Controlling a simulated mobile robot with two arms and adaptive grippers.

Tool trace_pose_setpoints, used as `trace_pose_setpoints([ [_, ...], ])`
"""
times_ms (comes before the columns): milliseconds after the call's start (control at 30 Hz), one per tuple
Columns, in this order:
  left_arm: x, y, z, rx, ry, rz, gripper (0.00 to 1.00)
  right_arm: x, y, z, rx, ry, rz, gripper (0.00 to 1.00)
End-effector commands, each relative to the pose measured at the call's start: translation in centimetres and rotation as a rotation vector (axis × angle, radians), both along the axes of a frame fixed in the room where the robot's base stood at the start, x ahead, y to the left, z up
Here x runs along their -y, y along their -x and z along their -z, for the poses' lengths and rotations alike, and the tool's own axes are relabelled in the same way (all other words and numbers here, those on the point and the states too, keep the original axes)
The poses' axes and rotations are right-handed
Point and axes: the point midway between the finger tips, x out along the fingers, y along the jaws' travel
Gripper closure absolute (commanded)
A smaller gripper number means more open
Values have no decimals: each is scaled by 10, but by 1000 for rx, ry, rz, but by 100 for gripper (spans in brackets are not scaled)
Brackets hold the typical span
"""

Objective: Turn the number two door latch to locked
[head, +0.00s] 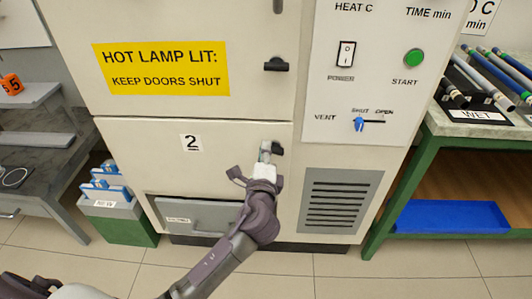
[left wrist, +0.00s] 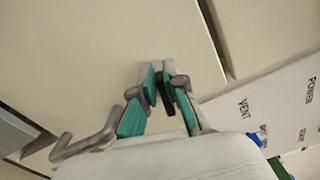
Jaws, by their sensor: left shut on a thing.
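The number two door (head: 150,165) is the lower cream door of the cabinet, with a "2" label (head: 190,143). Its black latch (head: 278,149) is at the door's upper right and is mostly covered by my left gripper (head: 266,148). In the left wrist view, the green-padded fingers of my left gripper (left wrist: 160,78) are closed on the dark latch (left wrist: 166,98). The door looks shut. I cannot tell the latch's exact angle. My right gripper is not in view.
The upper door has its own black latch (head: 277,64) and a yellow warning sign (head: 160,68). The control panel has a blue vent slider (head: 359,123), a power switch (head: 346,54) and a green start button (head: 414,57). A rod bench (head: 470,128) stands at right, a green-grey bin (head: 125,222) at left.

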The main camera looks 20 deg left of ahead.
Motion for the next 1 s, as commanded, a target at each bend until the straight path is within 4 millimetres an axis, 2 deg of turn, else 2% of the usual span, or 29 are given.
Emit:
trace_pose_setpoints([
  [133,-1,0,6,27,102,-3,100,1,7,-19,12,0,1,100],
  [500,-2,0,8,68,245,-3,100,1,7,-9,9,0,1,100],
  [1000,-1,0,7,75,266,-1,100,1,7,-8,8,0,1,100],
])
